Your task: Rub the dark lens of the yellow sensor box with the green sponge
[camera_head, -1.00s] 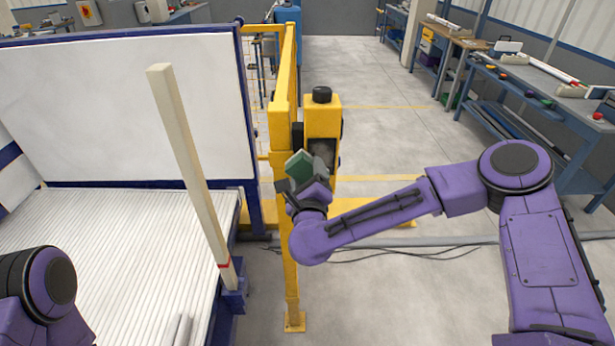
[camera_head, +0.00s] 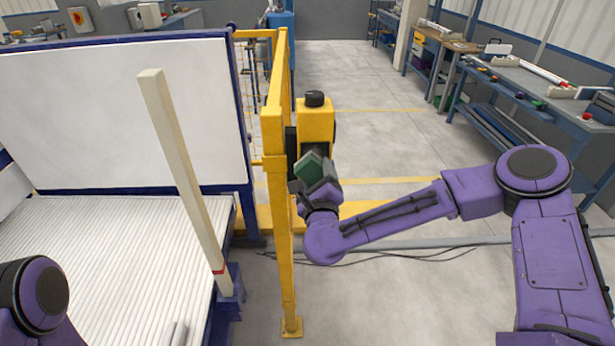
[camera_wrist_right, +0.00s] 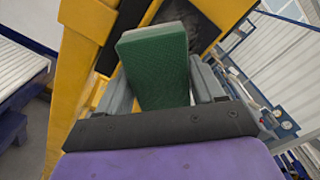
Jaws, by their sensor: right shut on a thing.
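The yellow sensor box (camera_head: 315,124) is mounted on the yellow post and has a black knob on top. Its dark lens (camera_wrist_right: 202,20) shows partly in the right wrist view, behind the sponge. My right gripper (camera_head: 314,182) is shut on the green sponge (camera_head: 309,166) and holds it in front of the lower part of the box. In the right wrist view the sponge (camera_wrist_right: 157,66) stands up between the fingers, its far end overlapping the lens area. I cannot tell whether it touches the lens. My left gripper is out of view; only part of that arm shows.
A yellow fence post (camera_head: 277,200) stands just left of the box. A pale upright bar (camera_head: 182,170) rises by the ribbed white bed (camera_head: 120,260). A workbench (camera_head: 530,95) with small items stands at the right. Cables lie on the open floor.

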